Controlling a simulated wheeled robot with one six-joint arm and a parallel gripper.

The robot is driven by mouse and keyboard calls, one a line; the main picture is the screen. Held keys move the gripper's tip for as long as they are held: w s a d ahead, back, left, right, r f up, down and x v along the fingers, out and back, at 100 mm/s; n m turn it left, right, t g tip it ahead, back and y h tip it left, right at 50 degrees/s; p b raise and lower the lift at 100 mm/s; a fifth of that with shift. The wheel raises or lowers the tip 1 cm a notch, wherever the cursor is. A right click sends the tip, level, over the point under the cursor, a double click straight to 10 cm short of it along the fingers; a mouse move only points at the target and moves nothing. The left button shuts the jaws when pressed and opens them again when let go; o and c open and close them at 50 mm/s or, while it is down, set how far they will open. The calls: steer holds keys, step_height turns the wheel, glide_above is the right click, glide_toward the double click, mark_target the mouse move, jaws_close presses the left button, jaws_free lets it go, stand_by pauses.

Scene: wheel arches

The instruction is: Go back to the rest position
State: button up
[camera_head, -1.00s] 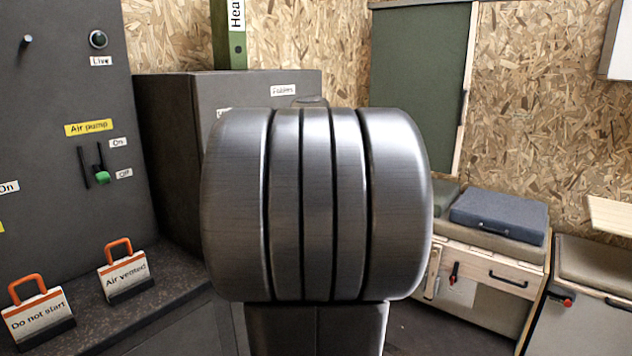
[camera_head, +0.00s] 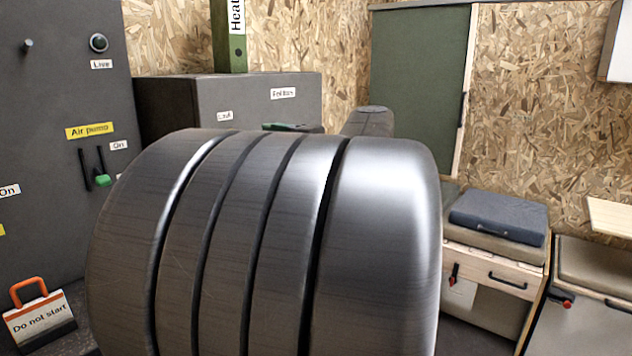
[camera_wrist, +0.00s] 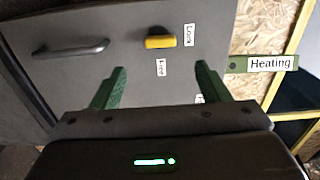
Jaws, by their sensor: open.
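My gripper (camera_wrist: 160,66) is open in the wrist view. Its two green fingers stand wide apart with nothing between them. Beyond them is a grey cabinet front (camera_wrist: 105,20) with a dark bar handle (camera_wrist: 70,48) and a yellow knob (camera_wrist: 160,42). The knob lies lengthwise across the picture, with a "Lock" label to its right and a "Free" label below. I cannot tell how far the fingers are from the front. In the head view my large grey arm link fills the lower middle and hides most of my gripper.
A grey panel (camera_head: 60,120) at left has an air pump lever with a green end (camera_head: 103,181). A "Do not start" tag (camera_head: 40,318) stands below. A grey cabinet (camera_head: 260,98) is behind my arm. A blue case (camera_head: 498,215) lies on a bench at right.

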steer(key=w+a+m+p, duration=0.7)
steer(key=m+p, duration=0.8)
steer(key=p, duration=0.8)
steer(key=shift+a+m, duration=0.3)
steer(key=shift+a, duration=0.5)
stand_by(0.5)
steer(key=shift+f, duration=0.1)
stand_by(0.5)
